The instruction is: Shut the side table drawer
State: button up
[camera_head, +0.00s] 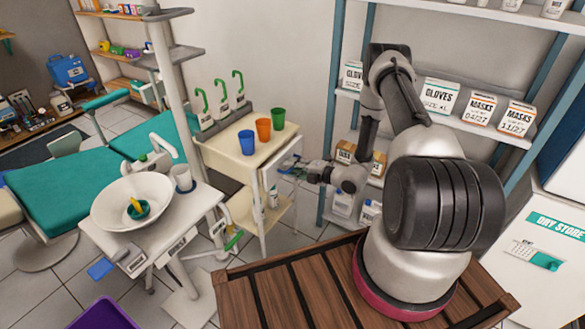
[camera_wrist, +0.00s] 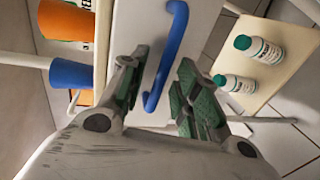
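The side table (camera_head: 222,147) is a cream cart with cups on its top. Its drawer (camera_head: 283,158) is on the side facing my arm; how far it stands out is hard to tell in the head view. In the wrist view, the pale drawer front (camera_wrist: 139,22) carries a blue bar handle (camera_wrist: 176,42). My gripper (camera_head: 292,170) is at the drawer front. In the wrist view my gripper (camera_wrist: 160,82) has its fingers apart, with the handle's lower end in the gap between them. Contact with the handle cannot be seen.
Blue (camera_head: 246,142), orange (camera_head: 263,129) and green (camera_head: 278,118) cups stand on the side table. White bottles (camera_wrist: 258,48) stand on its lower shelf. A shelf rack (camera_head: 328,130) rises behind my arm. A sink stand (camera_head: 165,226) is at the left.

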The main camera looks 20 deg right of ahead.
jog(key=shift+w+a, duration=0.2)
grip_shut()
jog(key=x, duration=0.4)
jog(key=shift+r, duration=0.4)
grip_release()
jog(key=shift+w+a, duration=0.1)
